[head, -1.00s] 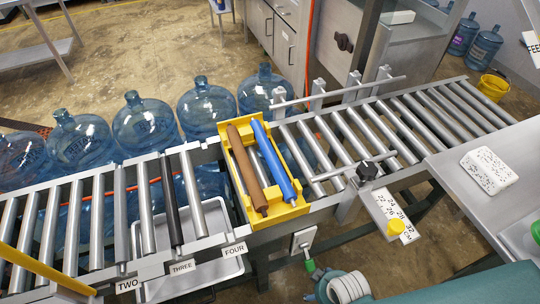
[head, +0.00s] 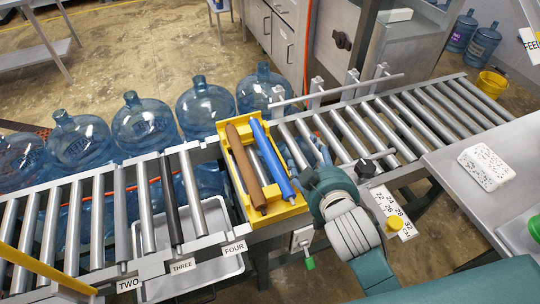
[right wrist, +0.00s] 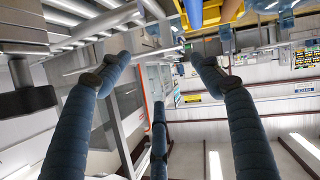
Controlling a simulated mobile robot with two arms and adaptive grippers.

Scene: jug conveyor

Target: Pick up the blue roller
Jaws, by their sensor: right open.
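The blue roller (head: 271,162) lies in a yellow frame (head: 247,205) on the conveyor, to the right of a brown roller (head: 246,158). There the blue roller (right wrist: 193,12) shows at the top edge, beyond the right finger. My left gripper is in neither view.
Metal rollers run along the conveyor (head: 440,125) on both sides of the frame. Large blue jugs (head: 145,125) stand behind it. A rail on posts (head: 350,90) rises along the back right. A steel table (head: 500,210) with a white block (head: 486,167) stands at right.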

